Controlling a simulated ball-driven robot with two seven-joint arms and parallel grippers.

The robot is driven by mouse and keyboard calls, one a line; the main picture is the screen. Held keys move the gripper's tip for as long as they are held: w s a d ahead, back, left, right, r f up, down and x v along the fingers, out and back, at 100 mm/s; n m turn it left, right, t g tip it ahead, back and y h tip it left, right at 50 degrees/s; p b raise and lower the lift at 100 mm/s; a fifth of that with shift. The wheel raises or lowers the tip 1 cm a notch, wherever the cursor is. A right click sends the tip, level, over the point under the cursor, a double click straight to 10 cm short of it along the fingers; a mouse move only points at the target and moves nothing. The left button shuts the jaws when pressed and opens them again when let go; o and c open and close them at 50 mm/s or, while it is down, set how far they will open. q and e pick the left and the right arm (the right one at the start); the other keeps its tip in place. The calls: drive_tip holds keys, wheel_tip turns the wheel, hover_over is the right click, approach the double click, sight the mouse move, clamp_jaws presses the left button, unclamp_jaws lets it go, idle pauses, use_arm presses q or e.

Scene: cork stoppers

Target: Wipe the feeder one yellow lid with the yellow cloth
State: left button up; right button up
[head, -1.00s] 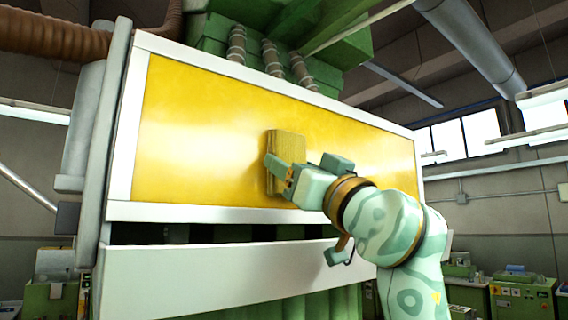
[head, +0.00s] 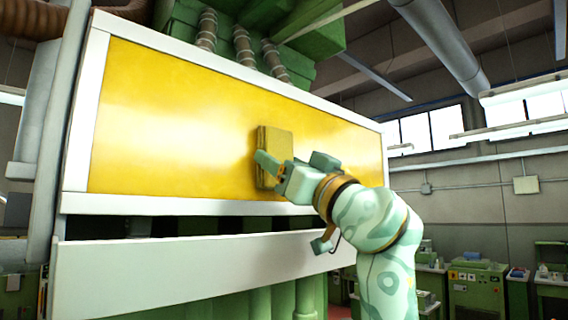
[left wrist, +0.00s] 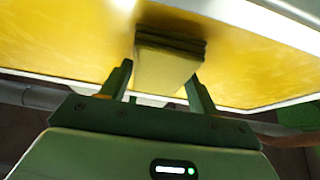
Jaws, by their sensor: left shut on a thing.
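The yellow lid (head: 180,120) is a wide, shiny yellow panel in a white frame on the feeder's front. It also fills much of the left wrist view (left wrist: 60,45). The yellow cloth (head: 277,145) is a folded, dull yellow pad against the lid, right of its middle. In the left wrist view the cloth (left wrist: 165,70) sits between the two fingers. My left gripper (head: 268,168) is shut on the cloth and holds it up against the lid, seemingly touching. The lid behind the cloth is hidden. My right gripper is not in view.
A white panel (head: 190,270) with a dark gap above it lies below the lid. Grey ribbed hoses (head: 243,48) and green machine parts rise above. A grey pipe (head: 52,150) stands at the left. Green machines (head: 475,290) stand at the far right.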

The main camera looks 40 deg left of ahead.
use_arm(q)
drive_tip(key=shift+s+d+b, duration=0.15)
drive_tip(key=shift+d+b, duration=0.05)
drive_tip(key=shift+d, duration=1.25)
drive_tip(key=shift+s+d+b, duration=0.1)
drive_tip(key=shift+d+b, duration=0.05)
drive_tip(key=shift+d, duration=1.3)
drive_tip(key=d, duration=0.3)
drive_tip(key=shift+s, duration=0.15)
drive_tip(key=shift+t, duration=0.3)
